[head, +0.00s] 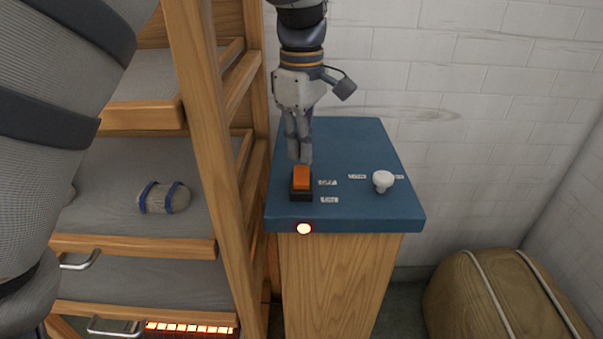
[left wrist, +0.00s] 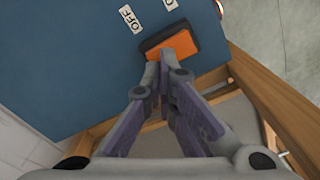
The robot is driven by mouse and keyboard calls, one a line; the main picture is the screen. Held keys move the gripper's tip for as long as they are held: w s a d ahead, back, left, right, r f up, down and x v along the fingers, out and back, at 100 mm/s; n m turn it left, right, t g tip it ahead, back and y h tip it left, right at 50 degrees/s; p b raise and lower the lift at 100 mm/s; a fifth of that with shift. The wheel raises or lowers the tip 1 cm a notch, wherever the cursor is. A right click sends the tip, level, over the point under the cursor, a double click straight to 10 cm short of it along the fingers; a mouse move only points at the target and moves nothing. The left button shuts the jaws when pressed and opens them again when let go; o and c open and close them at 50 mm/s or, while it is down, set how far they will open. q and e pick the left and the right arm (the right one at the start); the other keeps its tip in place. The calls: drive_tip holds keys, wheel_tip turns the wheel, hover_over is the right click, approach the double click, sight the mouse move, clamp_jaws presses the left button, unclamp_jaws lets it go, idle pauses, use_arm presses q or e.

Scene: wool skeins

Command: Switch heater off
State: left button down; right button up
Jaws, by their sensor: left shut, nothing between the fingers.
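An orange rocker switch (head: 302,178) in a black frame sits on the blue top of a wooden stand. It also shows in the left wrist view (left wrist: 172,46). Beside it are an OFF label (head: 327,183) by its far part and a second label (head: 329,200) by its near part. A round lamp (head: 304,229) on the stand's front edge glows. My left gripper (head: 304,158) points down, shut and empty, with its tips at the switch's far end; I cannot tell whether they touch it. My right gripper is not in view.
A white knob (head: 383,181) stands on the blue top (head: 345,145), right of the switch. A wooden shelf rack (head: 205,150) with a grey skein (head: 163,197) is close on the left. Glowing orange bars (head: 190,328) show low beneath it. A tan bale (head: 500,300) lies at right.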

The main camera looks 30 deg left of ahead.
sight(302, 169)
use_arm(q)
drive_tip(key=shift+f, duration=1.2)
idle(0.6)
drive_tip(key=shift+r, duration=0.1)
wheel_tip(302, 169, up, 3)
drive_tip(key=shift+f+p, duration=0.1)
drive_tip(key=shift+p, duration=0.2)
drive_tip(key=shift+r, duration=2.05)
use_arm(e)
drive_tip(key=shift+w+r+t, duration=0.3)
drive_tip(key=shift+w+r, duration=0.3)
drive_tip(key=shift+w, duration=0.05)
